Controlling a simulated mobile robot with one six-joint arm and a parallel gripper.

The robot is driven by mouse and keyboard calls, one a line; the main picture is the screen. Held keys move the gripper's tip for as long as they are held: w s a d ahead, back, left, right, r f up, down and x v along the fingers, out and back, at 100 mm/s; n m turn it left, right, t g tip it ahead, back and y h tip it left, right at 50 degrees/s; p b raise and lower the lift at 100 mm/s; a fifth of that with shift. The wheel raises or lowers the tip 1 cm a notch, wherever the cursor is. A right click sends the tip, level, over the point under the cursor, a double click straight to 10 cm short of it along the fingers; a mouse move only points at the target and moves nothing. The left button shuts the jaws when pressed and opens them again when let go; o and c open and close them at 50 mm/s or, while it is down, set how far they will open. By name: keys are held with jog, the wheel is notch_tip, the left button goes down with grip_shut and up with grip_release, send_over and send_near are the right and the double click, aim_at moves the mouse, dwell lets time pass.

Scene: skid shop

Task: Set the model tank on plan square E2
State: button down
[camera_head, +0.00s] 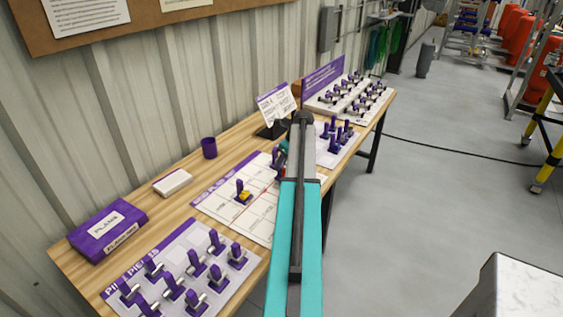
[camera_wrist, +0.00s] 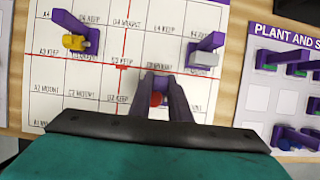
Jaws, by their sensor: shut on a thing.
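My gripper (camera_wrist: 163,98) is over the white plan sheet (camera_wrist: 105,75), at the lower middle of the wrist view. Two purple uprights stand in front of its black edge, with a small red part (camera_wrist: 157,99) between them. It is shut on a piece with this red part, which I take to be the model tank. The piece's underside is hidden, so I cannot tell whether it touches the sheet. The square under it is mostly covered, and E2's label is not readable. In the head view my arm hides most of the gripper.
A yellow piece with a purple handle (camera_wrist: 75,41) and a grey one (camera_wrist: 206,58) stand on the plan. Handled pieces stand on a front sheet (camera_head: 150,262) and a far sheet (camera_head: 335,156). A sign (camera_head: 277,103), cup (camera_head: 209,148) and purple box (camera_head: 107,228) line the wall.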

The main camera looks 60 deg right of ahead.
jog(key=shift+f, duration=0.65)
jog(key=shift+f, duration=0.75)
dwell(1.5)
jog(key=c, duration=1.6)
grip_release()
jog(key=shift+o, duration=0.2)
jog(key=shift+r+p, duration=0.55)
jog(key=shift+r, duration=0.15)
jog(key=shift+r+p, duration=2.15)
jog(key=shift+r, duration=1.3)
jog(key=shift+s, duration=0.1)
